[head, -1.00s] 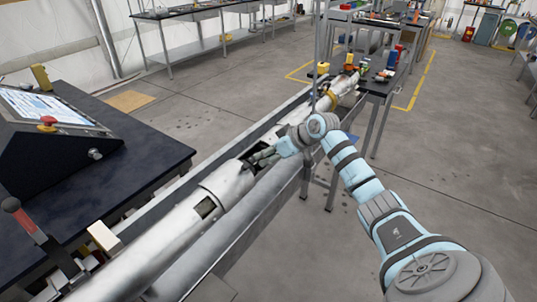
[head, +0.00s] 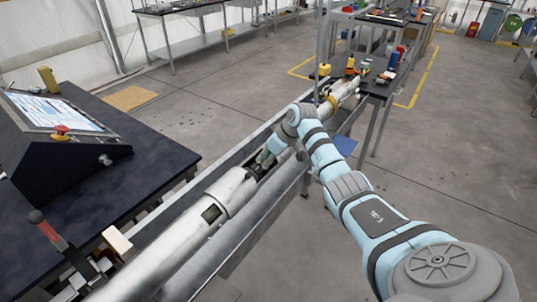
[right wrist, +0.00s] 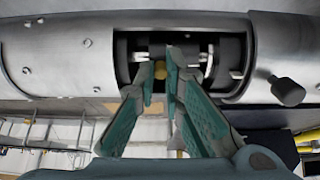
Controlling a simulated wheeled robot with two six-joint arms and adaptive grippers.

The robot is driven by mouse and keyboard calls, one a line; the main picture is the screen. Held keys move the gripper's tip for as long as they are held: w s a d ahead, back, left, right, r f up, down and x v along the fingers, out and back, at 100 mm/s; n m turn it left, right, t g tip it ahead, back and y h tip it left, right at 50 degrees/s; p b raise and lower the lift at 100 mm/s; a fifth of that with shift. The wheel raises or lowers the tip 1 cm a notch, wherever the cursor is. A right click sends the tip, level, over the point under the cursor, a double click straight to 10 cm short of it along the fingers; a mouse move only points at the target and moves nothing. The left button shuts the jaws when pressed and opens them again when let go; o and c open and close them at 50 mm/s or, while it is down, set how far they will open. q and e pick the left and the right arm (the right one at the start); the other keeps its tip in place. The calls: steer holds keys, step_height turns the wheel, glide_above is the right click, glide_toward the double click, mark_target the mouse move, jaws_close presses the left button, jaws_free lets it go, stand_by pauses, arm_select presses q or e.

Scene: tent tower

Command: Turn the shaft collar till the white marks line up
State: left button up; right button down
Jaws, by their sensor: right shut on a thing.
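The shaft collar (right wrist: 160,49) is a dark ring on the shaft inside the cut-out of a long silver tube (head: 232,188). The tube lies diagonally through the head view and across the top of the right wrist view. My right gripper (head: 264,160) reaches into the cut-out. In the right wrist view its green fingers (right wrist: 168,72) are close together and shut on the collar, with a small brass-coloured piece between them. They hide part of the collar. I cannot make out the white marks clearly. My left gripper is not in view.
A dark bench (head: 150,160) with a tilted screen console (head: 60,125) stands at the left. A red-handled lever (head: 46,228) is near the tube's front end. A knob (right wrist: 287,91) sticks out beside the cut-out. Open floor lies to the right.

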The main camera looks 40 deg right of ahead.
steer(key=c, duration=1.7)
jaws_free()
steer(key=shift+o, duration=0.2)
steer(key=v, duration=1.2)
